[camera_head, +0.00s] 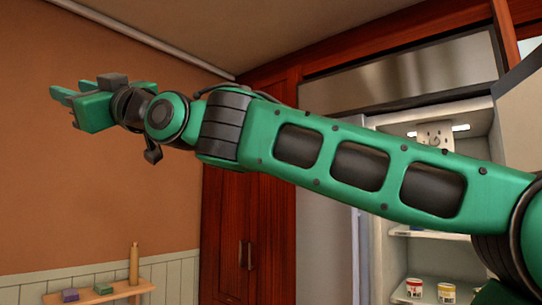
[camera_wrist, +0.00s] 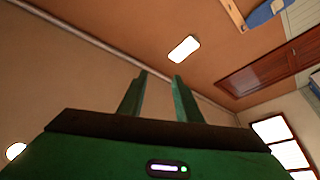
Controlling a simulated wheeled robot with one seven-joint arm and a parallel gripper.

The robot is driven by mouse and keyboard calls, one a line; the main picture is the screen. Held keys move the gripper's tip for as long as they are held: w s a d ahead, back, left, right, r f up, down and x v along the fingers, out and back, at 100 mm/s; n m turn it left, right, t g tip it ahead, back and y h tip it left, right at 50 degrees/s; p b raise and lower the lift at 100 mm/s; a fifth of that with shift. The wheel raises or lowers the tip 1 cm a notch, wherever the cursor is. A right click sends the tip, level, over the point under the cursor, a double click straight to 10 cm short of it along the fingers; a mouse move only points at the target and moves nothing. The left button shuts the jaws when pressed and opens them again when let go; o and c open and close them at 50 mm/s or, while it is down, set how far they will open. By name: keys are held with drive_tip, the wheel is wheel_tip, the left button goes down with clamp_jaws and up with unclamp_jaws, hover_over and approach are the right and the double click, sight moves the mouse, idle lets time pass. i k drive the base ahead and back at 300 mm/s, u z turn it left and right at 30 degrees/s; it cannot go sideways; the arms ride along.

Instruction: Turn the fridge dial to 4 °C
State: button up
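The open fridge (camera_head: 465,250) stands at the right of the head view, with its inside lit. A pale control panel (camera_head: 424,132) with a small round dial (camera_head: 435,139) hangs near the top of the inside. It is small and partly hidden by my arm, so its setting cannot be read. My gripper (camera_head: 62,96) is at the far left of the head view, raised before the brown wall and far from the fridge. In the wrist view my gripper (camera_wrist: 160,77) has its two fingers apart with nothing between them. The dial is not in the wrist view.
My arm stretches across the head view and covers part of the fridge. Jars (camera_head: 415,287) stand on a low fridge shelf. A dark red wooden cabinet (camera_head: 270,240) stands left of the fridge. A small wall shelf (camera_head: 120,291) holds several objects at the lower left.

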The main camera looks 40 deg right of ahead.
sight(435, 141)
drive_tip(key=z, duration=0.05)
drive_tip(key=i, duration=1.15)
drive_tip(key=z, duration=3.2)
drive_tip(key=k, duration=0.55)
drive_tip(key=z, duration=0.15)
drive_tip(key=i, duration=0.55)
drive_tip(key=u, duration=0.05)
